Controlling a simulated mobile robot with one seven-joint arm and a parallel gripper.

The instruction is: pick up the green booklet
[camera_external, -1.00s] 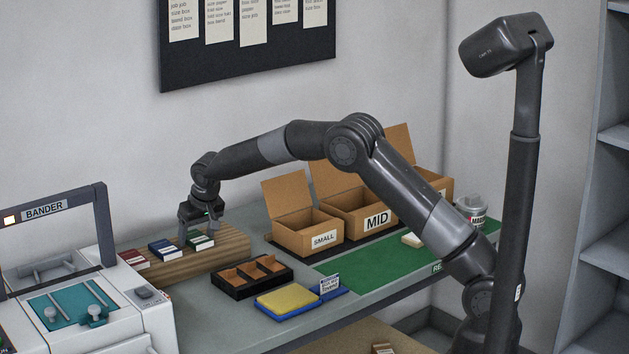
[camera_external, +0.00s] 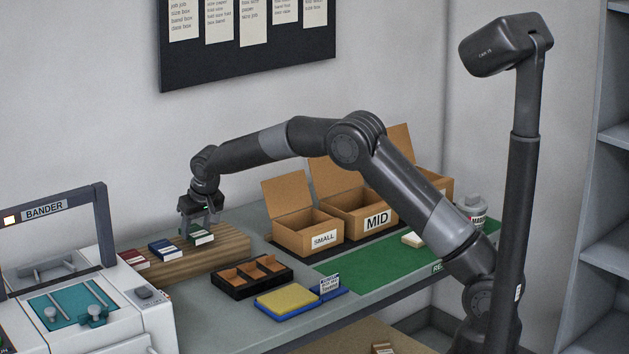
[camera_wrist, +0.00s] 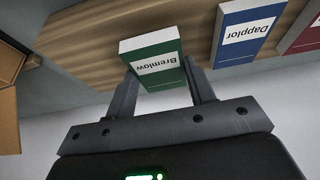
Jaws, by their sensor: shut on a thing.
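The green booklet (camera_external: 203,238) has a white label reading "Bremlow" in the wrist view (camera_wrist: 148,47). My gripper (camera_external: 200,230) is shut on it, with one finger at each side of the booklet in the wrist view (camera_wrist: 160,70). The booklet is over the right part of the brown wooden board (camera_external: 232,246) and looks slightly raised. How large the gap beneath it is, I cannot tell.
A blue booklet (camera_external: 164,249) labelled "Dapplor" and a red booklet (camera_external: 134,259) lie to the left on the board. A black divided tray (camera_external: 252,288) is in front. The small box (camera_external: 305,235) stands to the right, the bander (camera_external: 90,290) to the left.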

